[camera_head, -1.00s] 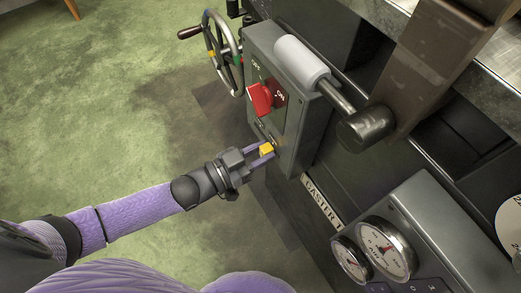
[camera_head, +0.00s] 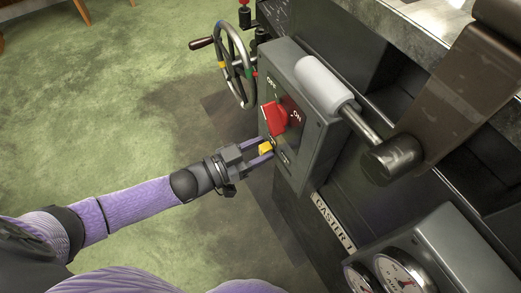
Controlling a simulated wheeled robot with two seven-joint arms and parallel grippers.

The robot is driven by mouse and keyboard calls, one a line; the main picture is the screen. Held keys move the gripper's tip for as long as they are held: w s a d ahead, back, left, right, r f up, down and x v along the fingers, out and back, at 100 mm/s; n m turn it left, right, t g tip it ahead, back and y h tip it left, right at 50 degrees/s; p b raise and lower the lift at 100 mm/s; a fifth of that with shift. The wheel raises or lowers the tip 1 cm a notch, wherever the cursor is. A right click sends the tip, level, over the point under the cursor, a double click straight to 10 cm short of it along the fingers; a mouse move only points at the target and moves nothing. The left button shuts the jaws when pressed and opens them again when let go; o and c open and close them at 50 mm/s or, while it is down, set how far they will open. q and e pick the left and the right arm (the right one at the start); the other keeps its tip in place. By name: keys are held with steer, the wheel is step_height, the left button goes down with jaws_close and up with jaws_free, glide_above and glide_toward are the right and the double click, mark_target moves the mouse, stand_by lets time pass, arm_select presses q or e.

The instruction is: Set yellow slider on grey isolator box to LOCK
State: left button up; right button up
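The grey isolator box (camera_head: 312,150) stands right of the picture's middle. Its front carries a red rotary handle (camera_head: 275,118) between OFF and ON marks. The yellow slider (camera_head: 266,148) is low on the front, below the red handle. My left gripper (camera_head: 264,151) reaches in from the left, with one finger above and one below the slider. The fingers look closed on it, though contact is too small to see clearly. Small lettering beside the slider cannot be read, and part of its slot is hidden. My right gripper is out of view.
A handwheel (camera_head: 237,65) stands behind the box at the upper left. A pale cylinder on a lever (camera_head: 325,85) sits along the box's right side. Pressure gauges (camera_head: 401,275) are at the lower right. Green floor (camera_head: 110,120) on the left is open.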

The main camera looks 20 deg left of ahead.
arm_select(q)
steer(key=o, duration=0.3)
steer(key=p+v, duration=0.3)
steer(key=v, duration=0.7)
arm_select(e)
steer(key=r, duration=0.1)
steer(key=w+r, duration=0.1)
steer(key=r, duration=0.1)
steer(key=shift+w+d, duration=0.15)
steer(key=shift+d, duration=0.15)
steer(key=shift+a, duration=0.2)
